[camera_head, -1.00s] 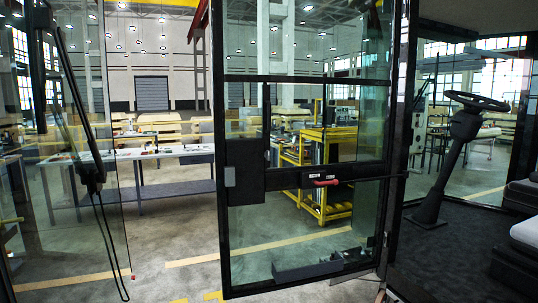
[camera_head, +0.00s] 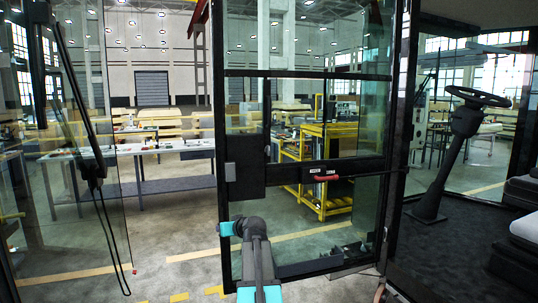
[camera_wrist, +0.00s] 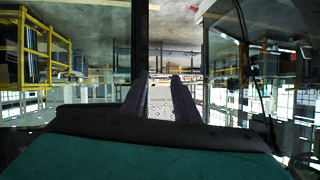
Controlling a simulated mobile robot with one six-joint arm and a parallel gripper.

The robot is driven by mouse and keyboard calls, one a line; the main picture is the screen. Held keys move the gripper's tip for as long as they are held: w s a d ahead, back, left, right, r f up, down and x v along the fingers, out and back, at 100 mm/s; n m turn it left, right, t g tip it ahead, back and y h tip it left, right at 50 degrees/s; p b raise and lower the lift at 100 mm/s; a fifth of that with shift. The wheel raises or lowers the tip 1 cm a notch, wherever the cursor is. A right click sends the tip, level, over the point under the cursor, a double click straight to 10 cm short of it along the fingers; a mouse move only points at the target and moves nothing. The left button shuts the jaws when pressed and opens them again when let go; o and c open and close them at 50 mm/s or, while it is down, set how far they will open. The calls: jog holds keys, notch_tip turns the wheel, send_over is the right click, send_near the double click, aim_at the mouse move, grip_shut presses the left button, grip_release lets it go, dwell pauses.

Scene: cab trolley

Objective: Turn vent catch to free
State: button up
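The vent catch seems to be the small red handle (camera_head: 326,178) on the dark crossbar of the glazed cab door (camera_head: 290,180). It lies about level, below two small pale labels that are too small to read surely. My arm, with teal joints, rises at the bottom of the head view, left of and below the handle. In the wrist view my gripper (camera_wrist: 160,80) shows two dark fingers with a gap between them. It is open and nothing is between the fingers. The catch cannot be made out in the wrist view, which looks upside down.
A black box (camera_head: 237,168) sits on the door left of the handle. A steering wheel (camera_head: 478,97) and column stand in the cab at right. A yellow rack (camera_head: 322,195) and a workbench (camera_head: 150,150) stand behind. Another glass pane (camera_head: 85,230) is at left.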

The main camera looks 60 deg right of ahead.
jog(key=s+d+r+h, duration=0.1)
jog(key=s+d+r, duration=0.2)
jog(key=r, duration=0.3)
jog(key=s+d+r+m+t+h, duration=0.1)
jog(key=s+d+r+h, duration=0.15)
jog(key=r, duration=0.25)
jog(key=s+d+r, duration=0.3)
jog(key=r, duration=0.3)
jog(key=h, duration=0.3)
send_near(269, 146)
jog(key=v, duration=0.6)
jog(key=shift+d+f+m+t, duration=0.3)
jog(key=shift+f+t, duration=0.05)
jog(key=shift+t, duration=0.05)
jog(key=shift+w+d, duration=0.1)
jog(key=shift+p+x, duration=2.45)
jog(key=shift+x, duration=4.35)
